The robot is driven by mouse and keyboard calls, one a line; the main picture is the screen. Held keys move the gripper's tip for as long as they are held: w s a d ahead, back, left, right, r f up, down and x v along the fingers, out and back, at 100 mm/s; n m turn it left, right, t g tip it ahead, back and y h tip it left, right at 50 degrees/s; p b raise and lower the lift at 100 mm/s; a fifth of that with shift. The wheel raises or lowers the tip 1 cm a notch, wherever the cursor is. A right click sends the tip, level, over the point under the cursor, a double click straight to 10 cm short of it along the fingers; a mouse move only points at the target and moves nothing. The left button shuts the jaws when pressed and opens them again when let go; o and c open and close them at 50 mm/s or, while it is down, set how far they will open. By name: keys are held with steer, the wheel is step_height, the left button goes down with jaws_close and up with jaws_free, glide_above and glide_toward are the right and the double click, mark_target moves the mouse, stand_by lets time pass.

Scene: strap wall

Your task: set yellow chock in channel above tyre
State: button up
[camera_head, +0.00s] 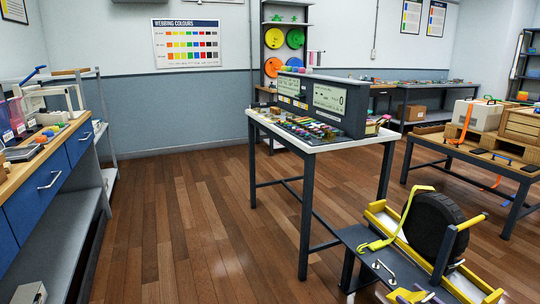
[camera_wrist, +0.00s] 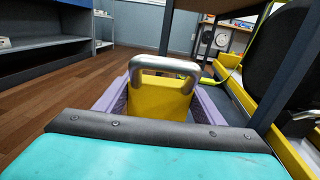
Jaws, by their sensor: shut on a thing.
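The yellow chock (camera_wrist: 160,103) with its bent metal handle fills the middle of the wrist view. My gripper (camera_wrist: 158,92) is shut on it, one purple-grey finger on each side. The black tyre (camera_head: 432,226) stands upright in the yellow-edged channel (camera_head: 384,215) at the lower right of the head view. The tyre also shows at the right edge of the wrist view (camera_wrist: 283,55), to the right of the held chock. The chock is apart from the tyre.
A yellow strap (camera_head: 405,215) hangs by the tyre. A dark plate (camera_head: 375,262) with a metal handle lies left of the channel. A white-topped table (camera_head: 300,136) stands behind, its dark legs close by. A blue-drawer workbench (camera_head: 50,175) is at left; wooden floor between is clear.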

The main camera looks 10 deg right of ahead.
steer(key=w+a+r+n+g+y, duration=0.25)
steer(key=w+a+r, duration=0.2)
steer(key=a, duration=0.65)
steer(key=w+a+r+n+g+y, duration=0.1)
steer(key=w+a+r+n+y, duration=0.2)
steer(key=a+r, duration=0.5)
steer(key=w+a+r+n+g+y, duration=0.1)
steer(key=w+a+r+g+y, duration=0.3)
steer(key=a, duration=0.9)
steer(key=s+a+r, duration=0.1)
steer(key=a+r, duration=0.3)
steer(key=a, duration=0.6)
step_height(320, 180, up, 14)
steer(key=t+p, duration=0.1)
steer(key=p, duration=2.1)
steer(key=shift+d+h, duration=0.35)
steer(key=shift+n, duration=0.25)
